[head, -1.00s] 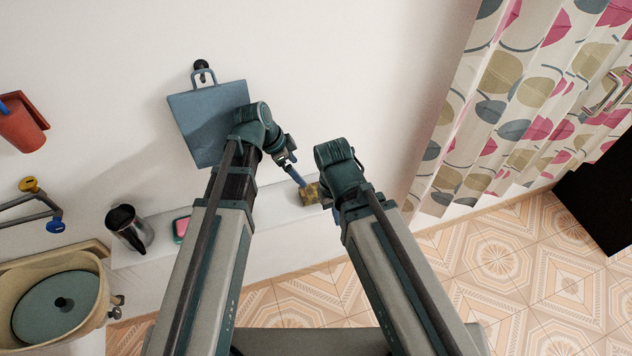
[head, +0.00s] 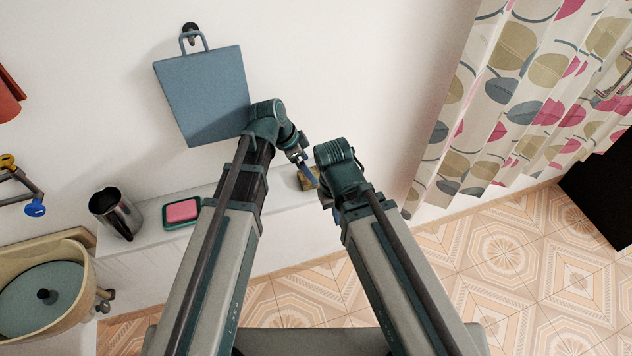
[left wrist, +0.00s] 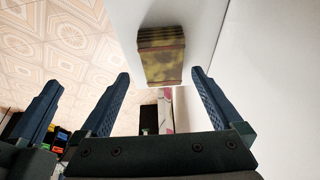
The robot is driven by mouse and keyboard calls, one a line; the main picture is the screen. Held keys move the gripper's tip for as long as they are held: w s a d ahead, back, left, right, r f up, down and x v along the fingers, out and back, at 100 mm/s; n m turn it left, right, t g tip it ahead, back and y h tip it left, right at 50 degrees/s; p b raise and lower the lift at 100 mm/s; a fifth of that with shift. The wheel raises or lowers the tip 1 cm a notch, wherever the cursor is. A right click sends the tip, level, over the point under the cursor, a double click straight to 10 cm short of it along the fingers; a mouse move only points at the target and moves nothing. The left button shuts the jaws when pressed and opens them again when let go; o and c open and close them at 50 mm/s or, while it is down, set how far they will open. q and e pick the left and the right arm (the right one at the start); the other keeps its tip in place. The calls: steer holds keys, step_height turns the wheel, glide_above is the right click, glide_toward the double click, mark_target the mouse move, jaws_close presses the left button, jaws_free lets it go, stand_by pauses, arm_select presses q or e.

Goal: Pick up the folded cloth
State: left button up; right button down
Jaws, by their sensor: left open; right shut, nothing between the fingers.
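The folded cloth (head: 307,178) is a small olive-yellow, dark-patterned bundle on the white ledge, partly hidden by my left gripper in the head view. In the left wrist view the cloth (left wrist: 162,58) shows its layered edge, ahead of and between the spread fingers. My left gripper (left wrist: 160,80) is open and empty; in the head view its blue finger (head: 308,172) overlaps the cloth. I cannot tell whether they touch. My right gripper (head: 333,208) points down just right of the cloth, shut and empty, mostly hidden by its own wrist.
A metal jug (head: 116,213) and a pink sponge-like block (head: 181,211) in a green dish stand left on the ledge (head: 150,232). A blue board (head: 203,95) hangs on the wall. A basin (head: 75,248) is at far left. A patterned curtain (head: 510,95) hangs right.

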mark_target(315, 173)
arm_select(q)
steer(key=shift+f, duration=0.1)
steer(key=b+x, duration=0.5)
steer(key=shift+w, duration=0.25)
steer(key=shift+f, duration=0.15)
stand_by(0.5)
steer(key=c, duration=1.3)
steer(key=shift+o, duration=0.2)
